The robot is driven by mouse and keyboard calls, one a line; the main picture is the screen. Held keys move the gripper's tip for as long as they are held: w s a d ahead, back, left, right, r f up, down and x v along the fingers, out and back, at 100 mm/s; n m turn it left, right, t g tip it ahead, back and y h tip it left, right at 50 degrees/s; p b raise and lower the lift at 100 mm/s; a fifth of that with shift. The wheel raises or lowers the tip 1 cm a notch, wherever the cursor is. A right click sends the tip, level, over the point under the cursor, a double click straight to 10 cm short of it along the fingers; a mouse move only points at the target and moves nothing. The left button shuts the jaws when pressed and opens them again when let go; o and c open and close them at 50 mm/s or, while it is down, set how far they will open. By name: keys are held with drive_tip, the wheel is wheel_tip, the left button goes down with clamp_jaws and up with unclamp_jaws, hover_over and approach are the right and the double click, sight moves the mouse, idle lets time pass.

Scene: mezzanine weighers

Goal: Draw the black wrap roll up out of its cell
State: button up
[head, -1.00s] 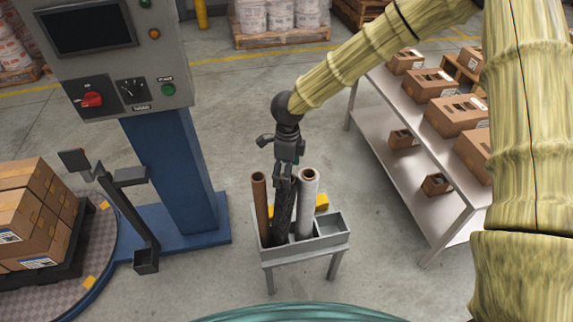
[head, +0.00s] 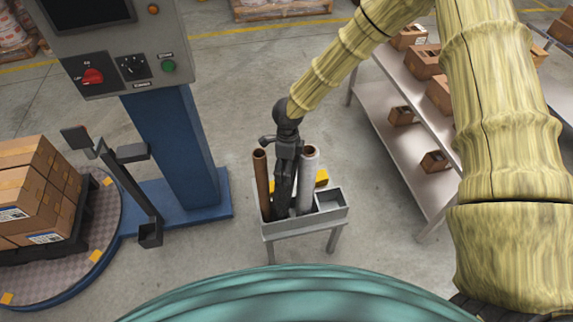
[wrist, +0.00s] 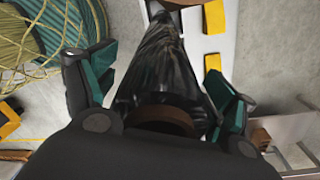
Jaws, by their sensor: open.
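The black wrap roll (head: 283,192) stands in its cell of the grey rack (head: 285,229), between a brown roll (head: 262,185) and a white roll (head: 308,180). My gripper (head: 286,160) points down over its top and hides its upper end in the head view. In the wrist view the black roll (wrist: 158,72) runs between my two spread fingers with teal pads, its brown core end close to the palm. The gripper (wrist: 163,92) is open, one finger on each side. I cannot tell whether either finger touches the wrap.
An empty rack cell (head: 330,200) is at the right. A blue machine column (head: 172,150) and a turntable with boxes (head: 30,190) stand to the left. A shelf table with cartons (head: 385,120) stands to the right. Floor is clear around the rack.

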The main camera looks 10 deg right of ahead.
drive_tip(key=c, duration=1.8)
drive_tip(key=shift+r+p, duration=5.45)
drive_tip(key=shift+r, duration=1.15)
clamp_jaws()
drive_tip(key=shift+w, duration=0.1)
